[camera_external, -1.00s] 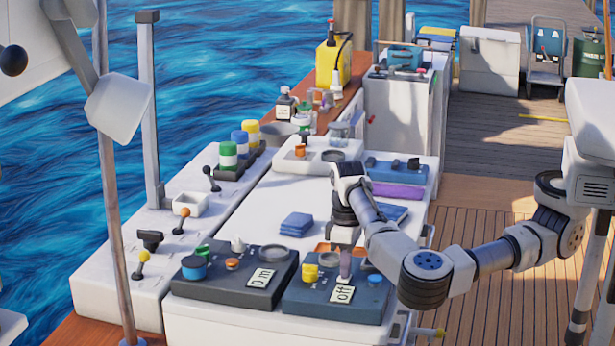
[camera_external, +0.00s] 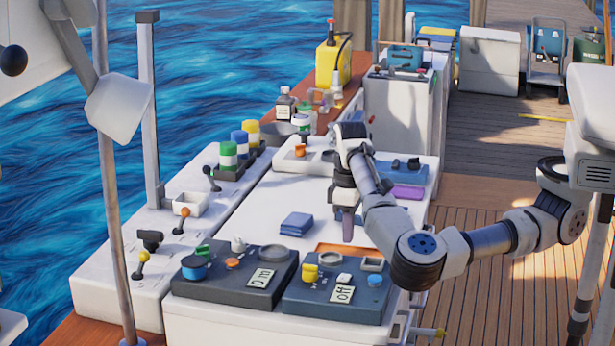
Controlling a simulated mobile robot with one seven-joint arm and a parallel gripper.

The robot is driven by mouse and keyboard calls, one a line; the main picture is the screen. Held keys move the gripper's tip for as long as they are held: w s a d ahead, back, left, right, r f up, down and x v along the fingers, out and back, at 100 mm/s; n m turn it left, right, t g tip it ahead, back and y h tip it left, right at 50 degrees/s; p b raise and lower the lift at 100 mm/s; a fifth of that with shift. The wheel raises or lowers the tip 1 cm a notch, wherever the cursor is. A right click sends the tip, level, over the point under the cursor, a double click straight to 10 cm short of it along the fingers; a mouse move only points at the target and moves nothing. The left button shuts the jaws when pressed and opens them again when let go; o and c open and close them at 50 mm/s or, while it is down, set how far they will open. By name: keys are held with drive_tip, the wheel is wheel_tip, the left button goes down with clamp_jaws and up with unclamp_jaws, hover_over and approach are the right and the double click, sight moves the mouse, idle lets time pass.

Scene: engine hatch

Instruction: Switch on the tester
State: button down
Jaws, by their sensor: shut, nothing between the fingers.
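Two dark control boxes sit side by side at the near end of the white worktop; which one is the tester I cannot tell for sure. The left box (camera_external: 222,286) has a blue knob, a green part, a small orange knob, a dark round dial and a tilted white label that seems to read "on". The right box (camera_external: 312,306) has a yellow knob, a white part (camera_external: 343,278), a blue knob and a label (camera_external: 342,294) that seems to read "off". My gripper (camera_external: 348,240) is shut and empty, pointing down above the worktop just behind the right box, apart from it.
A blue folded cloth (camera_external: 296,225) lies left of my gripper. A blue tray (camera_external: 400,172) and a purple block (camera_external: 407,192) are farther back. A white console with levers (camera_external: 140,265) runs along the left. The worktop's middle is mostly bare.

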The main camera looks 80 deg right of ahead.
sight(343, 279)
drive_tip(key=r, duration=0.4)
drive_tip(key=d+r, duration=0.1)
drive_tip(key=r, duration=0.1)
drive_tip(key=shift+b, duration=0.35)
drive_tip(key=shift+f, duration=0.1)
drive_tip(key=a+y+b, duration=0.1)
drive_tip(key=b, duration=0.5)
drive_tip(key=shift+a, duration=0.35)
drive_tip(key=shift+r, duration=0.2)
drive_tip(key=f, duration=0.4)
drive_tip(key=a+f+p, duration=0.1)
drive_tip(key=f, duration=0.4)
drive_tip(key=a+f, duration=0.1)
drive_tip(key=f, duration=0.4)
drive_tip(key=shift+a+p, duration=0.1)
drive_tip(key=shift+p, duration=0.25)
